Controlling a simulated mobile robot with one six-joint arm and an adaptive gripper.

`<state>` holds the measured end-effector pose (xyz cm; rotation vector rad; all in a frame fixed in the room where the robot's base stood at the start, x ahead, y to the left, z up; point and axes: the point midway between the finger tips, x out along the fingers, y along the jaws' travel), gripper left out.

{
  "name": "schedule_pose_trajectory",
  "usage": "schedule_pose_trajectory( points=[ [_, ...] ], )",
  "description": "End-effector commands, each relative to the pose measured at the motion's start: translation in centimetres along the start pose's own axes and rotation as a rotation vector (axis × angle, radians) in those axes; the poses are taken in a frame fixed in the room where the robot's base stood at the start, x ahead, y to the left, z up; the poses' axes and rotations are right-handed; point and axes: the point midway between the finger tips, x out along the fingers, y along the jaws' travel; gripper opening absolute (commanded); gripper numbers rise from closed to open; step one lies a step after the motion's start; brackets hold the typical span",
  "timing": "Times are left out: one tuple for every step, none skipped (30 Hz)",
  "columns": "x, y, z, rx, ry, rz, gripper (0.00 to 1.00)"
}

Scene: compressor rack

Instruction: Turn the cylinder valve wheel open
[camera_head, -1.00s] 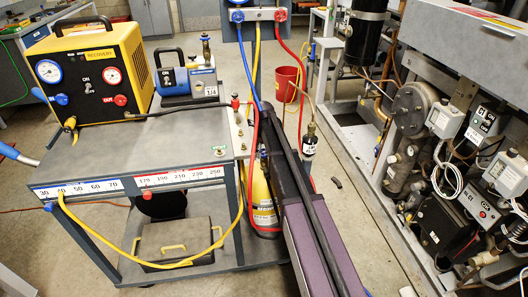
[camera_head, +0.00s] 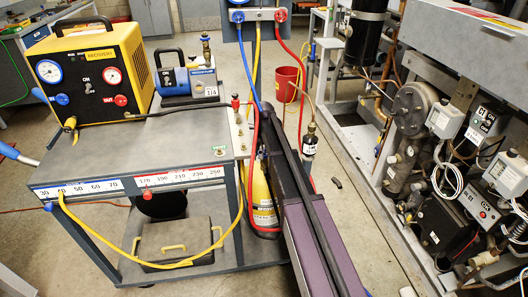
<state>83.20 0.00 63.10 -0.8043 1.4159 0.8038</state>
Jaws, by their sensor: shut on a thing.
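The yellow cylinder (camera_head: 262,195) stands upright on the lower part of the cart, at its right side. Its top and valve wheel are hidden behind my arm, the hoses and the cart's edge, so I cannot tell how far the wheel is turned. My dark purple and black arm reaches from the bottom right up to the cylinder's right side. My gripper is hidden behind the arm, and its fingers do not show.
The grey cart (camera_head: 150,145) carries a yellow recovery unit (camera_head: 90,75) and a blue pump (camera_head: 187,82). Red, blue and yellow hoses run close to my arm.

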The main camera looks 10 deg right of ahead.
Motion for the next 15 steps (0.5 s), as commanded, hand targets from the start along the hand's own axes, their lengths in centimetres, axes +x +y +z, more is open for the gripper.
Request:
schedule_pose_trajectory(
  points=[
    [0.03,0.09,-0.04,-0.044,0.001,0.002,0.25],
    [0.03,0.09,-0.04,-0.072,0.001,0.002,0.25],
    [0.03,0.10,-0.04,-0.110,0.001,0.002,0.25],
    [0.03,0.10,-0.04,-0.139,0.001,0.002,0.25],
    [0.04,0.11,-0.05,-0.167,0.001,0.002,0.25],
    [0.04,0.11,-0.05,-0.205,0.001,0.002,0.25],
    [0.04,0.11,-0.05,-0.234,0.001,0.002,0.25],
    [0.04,0.11,-0.05,-0.262,0.001,0.002,0.25],
    [0.04,0.12,-0.05,-0.300,0.001,0.002,0.25],
    [0.04,0.12,-0.05,-0.329,0.001,0.002,0.25],
    [0.04,0.12,-0.05,-0.357,0.001,0.002,0.25],
    [0.04,0.13,-0.06,-0.395,0.001,0.002,0.25],
    [0.04,0.14,-0.06,-0.424,0.001,0.002,0.25],
    [0.04,0.14,-0.06,-0.452,0.001,0.002,0.25],
    [0.04,0.14,-0.06,-0.490,0.001,0.002,0.25]
  ],
)
